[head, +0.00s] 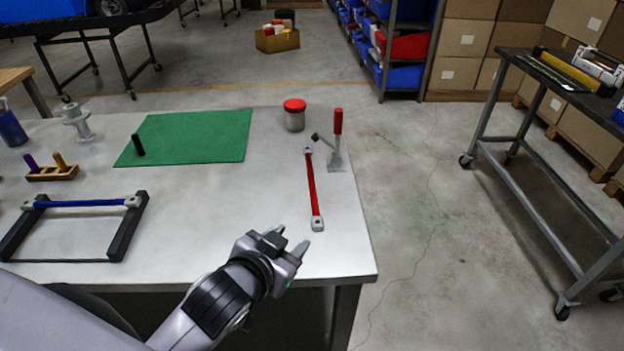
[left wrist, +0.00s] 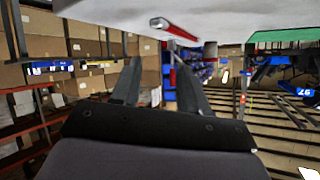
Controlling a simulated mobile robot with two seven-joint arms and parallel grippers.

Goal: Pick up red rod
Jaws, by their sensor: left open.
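The red rod (head: 312,185) lies lengthwise near the right edge of the grey table (head: 230,220), with a pale fitting at each end. It also shows in the left wrist view (left wrist: 181,33), beyond my fingers, with its near end fitting visible. My left gripper (head: 290,241) is at the table's front edge, just short of the rod's near end and slightly left of it. Its two fingers (left wrist: 158,78) are apart, with nothing held between them. The rod and the fingers do not touch. My right gripper is not in view.
A toggle clamp with a red handle (head: 338,121) stands beside the rod's far end, near a red-lidded jar (head: 295,115). A green mat (head: 195,137) lies further left. A blue rod (head: 80,203) rests on a black frame (head: 128,228). The table between is clear.

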